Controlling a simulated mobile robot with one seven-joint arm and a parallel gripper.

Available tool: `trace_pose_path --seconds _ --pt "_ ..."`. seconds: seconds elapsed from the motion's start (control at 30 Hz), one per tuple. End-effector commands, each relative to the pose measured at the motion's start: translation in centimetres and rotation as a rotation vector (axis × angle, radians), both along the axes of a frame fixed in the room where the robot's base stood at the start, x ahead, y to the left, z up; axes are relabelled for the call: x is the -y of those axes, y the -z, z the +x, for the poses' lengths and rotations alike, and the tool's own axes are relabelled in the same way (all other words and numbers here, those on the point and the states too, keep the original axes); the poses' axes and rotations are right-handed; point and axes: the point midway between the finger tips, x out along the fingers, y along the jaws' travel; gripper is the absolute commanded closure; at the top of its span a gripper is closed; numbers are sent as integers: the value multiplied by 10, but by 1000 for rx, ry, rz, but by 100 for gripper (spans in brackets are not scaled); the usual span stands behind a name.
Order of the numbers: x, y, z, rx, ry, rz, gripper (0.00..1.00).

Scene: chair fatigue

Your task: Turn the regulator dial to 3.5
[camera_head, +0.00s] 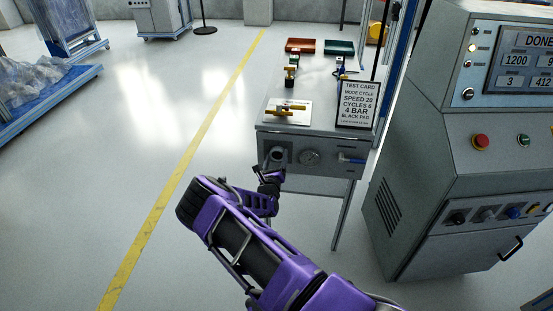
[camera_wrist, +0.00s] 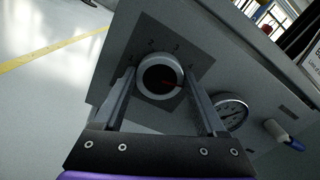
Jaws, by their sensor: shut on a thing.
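The regulator dial (camera_wrist: 160,84) is a round black knob with a light rim and a red mark, set on a dark square plate on the grey bench front. In the wrist view the red mark points right.
A pressure gauge (camera_head: 309,157) and a blue-handled valve (camera_head: 350,160) sit right of the dial. A test card (camera_head: 357,103) reading "4 BAR" stands on the bench. A grey control console (camera_head: 420,190) stands at right.

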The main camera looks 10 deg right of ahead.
Motion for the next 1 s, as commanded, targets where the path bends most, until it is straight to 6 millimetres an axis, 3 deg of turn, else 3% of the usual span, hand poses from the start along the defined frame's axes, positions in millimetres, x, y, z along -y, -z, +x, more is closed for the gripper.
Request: trace_pose_path --seconds 0.6,1.0 --pt "-1 2 0 -180 0 -550 82" --pt "-1 2 0 -262 1 -805 82"
